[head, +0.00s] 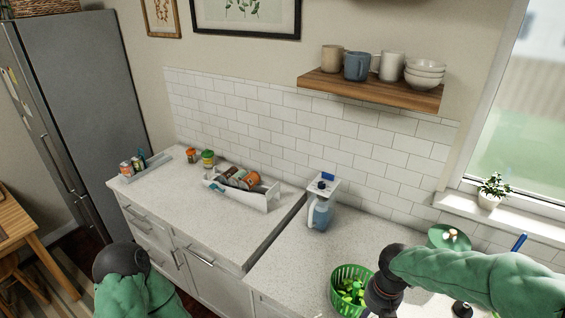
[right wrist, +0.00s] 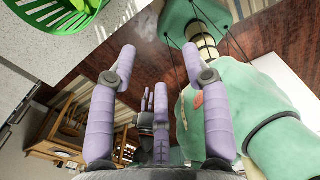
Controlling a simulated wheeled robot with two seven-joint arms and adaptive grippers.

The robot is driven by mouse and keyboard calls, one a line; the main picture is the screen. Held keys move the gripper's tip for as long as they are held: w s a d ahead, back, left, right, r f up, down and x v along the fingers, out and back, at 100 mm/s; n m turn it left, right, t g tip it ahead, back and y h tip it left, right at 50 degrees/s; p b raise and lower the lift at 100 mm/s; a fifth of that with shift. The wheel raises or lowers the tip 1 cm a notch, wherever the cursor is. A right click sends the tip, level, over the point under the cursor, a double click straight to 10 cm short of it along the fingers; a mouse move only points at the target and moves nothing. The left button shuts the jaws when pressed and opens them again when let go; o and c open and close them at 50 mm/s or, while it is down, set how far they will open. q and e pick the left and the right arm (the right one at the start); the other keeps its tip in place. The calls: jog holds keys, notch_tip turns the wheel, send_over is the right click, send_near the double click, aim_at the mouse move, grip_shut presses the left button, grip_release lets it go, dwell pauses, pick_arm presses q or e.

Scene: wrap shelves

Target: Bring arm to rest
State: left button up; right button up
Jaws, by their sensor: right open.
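My left arm shows only as a green link at the bottom left. Smaller lavender parts show between the right fingers in the wrist view; I cannot tell whether they are my left gripper.
A green basket (head: 333,297) with green items stands near the counter edge, close to my right arm; it also shows in the wrist view (right wrist: 78,22). The left counter's front is clear.

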jog(key=a+f+m+y+b, duration=0.1)
jog(key=a+f+m+b, duration=0.15)
jog(key=f+m, duration=0.35)
jog(key=s+a+f+m+y+b, duration=0.1)
jog(key=a+f+m+b, duration=0.2)
jog(key=f, duration=0.6)
jog(key=a+f+m+y+b, duration=0.1)
jog(key=a+f+m, duration=0.35)
jog(key=f, duration=0.25)
pick_arm(q)
notch_tip(320, 180, down, 14)
jog(key=b, duration=0.7)
jog(key=shift+w, duration=0.45)
pick_arm(e)
jog(key=s+a+f+m, duration=0.1)
jog(key=s+f+m, duration=0.3)
jog(key=f+m, duration=0.4)
jog(key=s+a+f+m, duration=0.2)
jog(key=s+f+m, duration=0.2)
jog(key=f+m, duration=0.5)
jog(key=shift+a+f+y, duration=0.25)
jog(key=shift+f+y, duration=0.15)
jog(key=shift+f, duration=0.45)
